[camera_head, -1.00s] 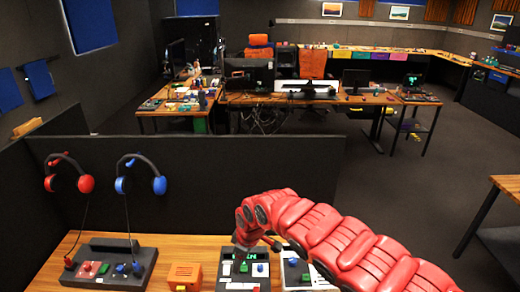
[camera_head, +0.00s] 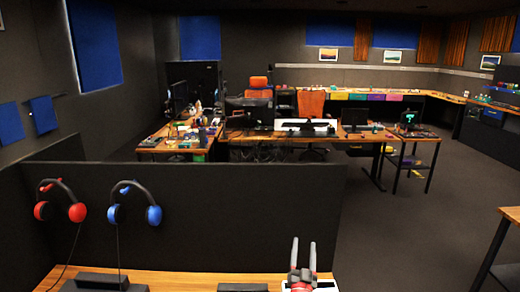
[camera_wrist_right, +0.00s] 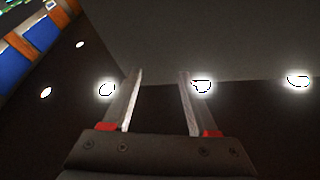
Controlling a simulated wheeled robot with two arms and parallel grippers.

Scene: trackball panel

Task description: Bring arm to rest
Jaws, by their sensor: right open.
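My right gripper (camera_head: 303,252) stands upright at the bottom of the head view, in front of the dark partition, with its two grey fingers pointing up. It is open and empty. In the right wrist view the two fingers (camera_wrist_right: 160,100) are spread apart against the dark ceiling and its lamps, with nothing between them. The rest of the right arm is mostly out of view. My left gripper is not in view.
The wooden table (camera_head: 190,282) shows only as a strip at the bottom edge. A dark partition (camera_head: 230,225) stands behind it, with red headphones (camera_head: 77,212) and blue headphones (camera_head: 154,215) hanging on it. Another table (camera_head: 512,213) is at the right.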

